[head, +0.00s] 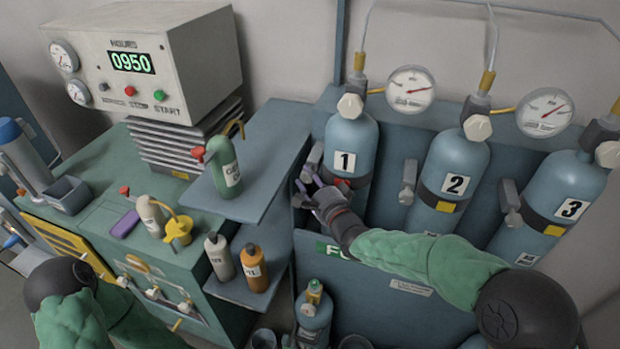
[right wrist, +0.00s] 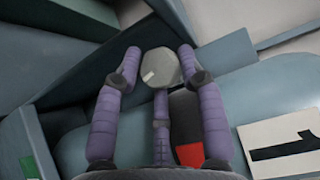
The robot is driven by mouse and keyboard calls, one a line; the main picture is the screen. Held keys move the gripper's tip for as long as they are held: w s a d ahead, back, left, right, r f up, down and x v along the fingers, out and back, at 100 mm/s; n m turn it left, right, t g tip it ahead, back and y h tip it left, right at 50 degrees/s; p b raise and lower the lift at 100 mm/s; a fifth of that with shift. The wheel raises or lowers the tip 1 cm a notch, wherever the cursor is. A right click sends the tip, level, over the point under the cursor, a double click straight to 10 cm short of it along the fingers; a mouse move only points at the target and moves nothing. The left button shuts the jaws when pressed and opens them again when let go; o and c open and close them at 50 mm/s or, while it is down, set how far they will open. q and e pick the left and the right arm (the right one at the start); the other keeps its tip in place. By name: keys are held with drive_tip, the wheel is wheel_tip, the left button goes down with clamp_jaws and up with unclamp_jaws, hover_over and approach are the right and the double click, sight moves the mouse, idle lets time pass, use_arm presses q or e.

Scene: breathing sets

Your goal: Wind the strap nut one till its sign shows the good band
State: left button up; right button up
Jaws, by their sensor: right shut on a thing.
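Cylinder 1 (head: 348,135) stands upright in the rack in the head view. Its dark strap shows a red sign (right wrist: 190,154) in the right wrist view, and a bit of red (head: 345,182) in the head view. Strap nut one (right wrist: 160,68) is a pale, many-sided knob with a light mark on its face. My right gripper (head: 311,188) is at the left side of cylinder 1. Its purple fingers (right wrist: 160,75) are shut around the nut. In the head view the fingers hide most of the nut. My left gripper is out of view.
Cylinder 2 (head: 455,160) and cylinder 3 (head: 550,190) stand to the right with yellow signs on their straps. Gauges (head: 410,90) sit above. A grey shelf (head: 265,150) with a green bottle (head: 226,172) is close on the left. A small cylinder (head: 314,312) stands in front.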

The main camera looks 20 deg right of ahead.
drive_tip(key=shift+d+r, duration=0.15)
drive_tip(key=shift+r, duration=0.05)
drive_tip(key=o, duration=1.1)
drive_tip(key=shift+d, duration=0.1)
drive_tip(key=shift+f, duration=0.1)
drive_tip(key=s+d, duration=0.2)
drive_tip(key=s, duration=0.9)
drive_tip(key=shift+s+r, duration=0.25)
drive_tip(key=shift+s, duration=0.1)
